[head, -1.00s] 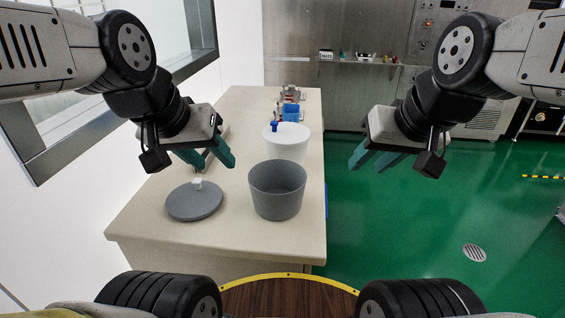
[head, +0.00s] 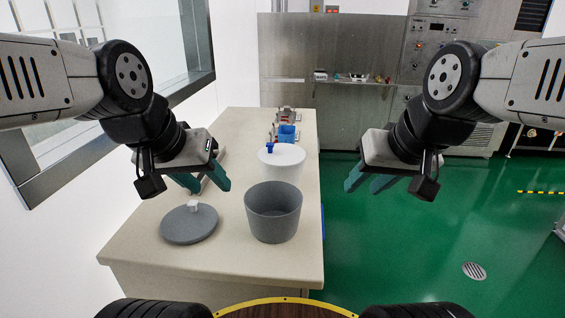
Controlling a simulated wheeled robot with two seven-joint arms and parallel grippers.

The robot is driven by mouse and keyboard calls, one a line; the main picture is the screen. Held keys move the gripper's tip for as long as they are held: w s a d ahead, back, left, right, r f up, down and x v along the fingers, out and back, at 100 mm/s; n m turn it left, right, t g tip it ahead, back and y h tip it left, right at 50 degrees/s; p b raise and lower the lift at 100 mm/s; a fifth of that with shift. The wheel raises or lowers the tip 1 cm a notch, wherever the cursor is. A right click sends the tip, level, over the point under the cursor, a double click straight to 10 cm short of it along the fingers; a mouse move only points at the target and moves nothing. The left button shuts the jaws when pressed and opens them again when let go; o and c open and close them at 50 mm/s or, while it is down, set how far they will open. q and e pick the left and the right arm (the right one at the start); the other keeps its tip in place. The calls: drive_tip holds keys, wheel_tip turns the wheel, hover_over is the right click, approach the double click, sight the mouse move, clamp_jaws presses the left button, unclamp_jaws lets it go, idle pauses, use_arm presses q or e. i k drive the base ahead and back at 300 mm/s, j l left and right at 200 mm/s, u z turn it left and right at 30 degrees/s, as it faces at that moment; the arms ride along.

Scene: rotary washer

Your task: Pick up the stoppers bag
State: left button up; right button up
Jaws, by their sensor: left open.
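I cannot clearly make out a stoppers bag in the head view. A small blue item (head: 287,133) lies towards the far end of the beige table (head: 232,262), too small to identify. My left gripper (head: 202,181) is open and empty above the table's left side, up and to the left of a grey bucket in the picture. My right gripper (head: 369,182) looks open and empty, right of the table and over the green floor.
The open grey bucket (head: 273,218) stands near the table's front. A grey lid with a white knob (head: 189,226) lies left of it. A white lidded container (head: 282,163) with a blue top piece stands behind. A window wall borders the left; green floor (head: 400,260) is free at right.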

sight(286, 133)
drive_tip(key=l+u, duration=0.45)
drive_tip(key=l, duration=0.2)
drive_tip(key=k+l+u, duration=0.15)
drive_tip(key=l+u, duration=0.3)
drive_tip(key=l, duration=0.15)
drive_tip(key=l+u, duration=0.3)
drive_tip(key=l, duration=0.15)
drive_tip(key=l+u, duration=0.3)
drive_tip(key=k+l+u, duration=0.3)
drive_tip(key=l, duration=0.2)
drive_tip(key=l+u, duration=0.3)
drive_tip(key=i+j, duration=0.15)
drive_tip(key=i, duration=0.25)
